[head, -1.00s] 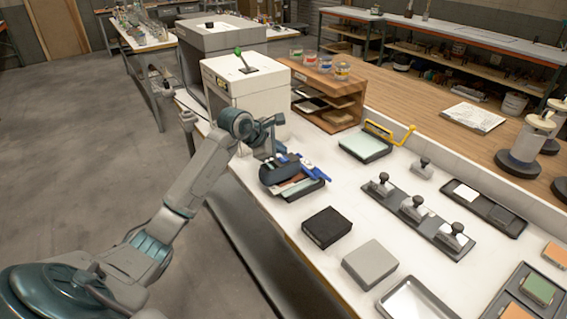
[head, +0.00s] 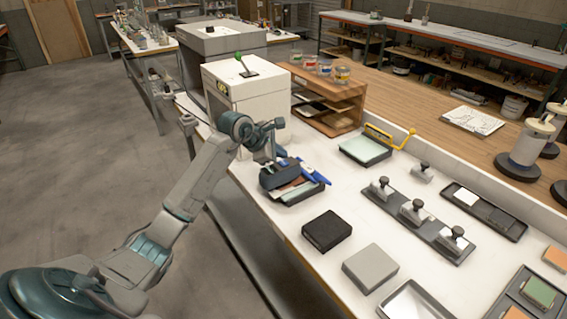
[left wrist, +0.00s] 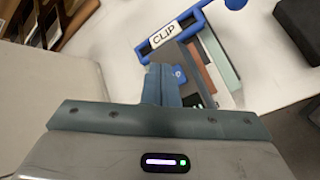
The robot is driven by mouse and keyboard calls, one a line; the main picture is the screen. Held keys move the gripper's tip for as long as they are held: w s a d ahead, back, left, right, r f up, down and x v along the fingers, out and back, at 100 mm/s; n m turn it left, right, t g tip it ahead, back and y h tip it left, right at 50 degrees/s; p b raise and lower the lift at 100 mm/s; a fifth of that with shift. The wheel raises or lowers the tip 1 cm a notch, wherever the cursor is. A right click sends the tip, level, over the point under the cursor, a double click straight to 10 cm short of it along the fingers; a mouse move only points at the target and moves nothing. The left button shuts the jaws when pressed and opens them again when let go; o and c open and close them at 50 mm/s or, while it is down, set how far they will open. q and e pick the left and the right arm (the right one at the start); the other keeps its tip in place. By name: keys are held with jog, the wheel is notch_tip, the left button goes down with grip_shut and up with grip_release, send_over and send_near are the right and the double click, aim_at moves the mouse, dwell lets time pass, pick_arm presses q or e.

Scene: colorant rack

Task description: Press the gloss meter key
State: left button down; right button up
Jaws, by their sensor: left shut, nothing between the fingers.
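My left gripper (head: 277,170) is shut and empty, low over a small dark tray (head: 312,190) on the white bench. Its closed fingers (left wrist: 160,84) point at the tray in the left wrist view. Just beside the fingertips is a blue part with a pale round mark (left wrist: 180,74). I cannot tell for certain whether it is the gloss meter key, or whether the fingers touch it. The gripper hides part of the tray. My right gripper is not in view.
A white box with a green knob (head: 250,95) and a wooden shelf unit (head: 330,104) stand behind. A black block (head: 326,230), a grey block (head: 370,267) and a strip with knobbed blocks (head: 418,225) lie to the right. The bench's front edge is near.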

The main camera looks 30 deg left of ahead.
aim_at(281, 164)
pick_arm(q)
jog(key=shift+f, duration=0.1)
dwell(0.8)
jog(key=shift+f+b, duration=0.3)
jog(key=shift+b, duration=0.25)
jog(key=shift+f+b, duration=0.35)
jog(key=shift+b, duration=0.05)
dwell(0.4)
jog(key=shift+r, duration=0.1)
jog(key=shift+r+p, duration=0.3)
jog(key=shift+r, duration=0.4)
jog(key=shift+r, duration=0.1)
jog(key=shift+r+p, duration=1.25)
jog(key=shift+r, duration=1.15)
jog(key=shift+d, duration=0.1)
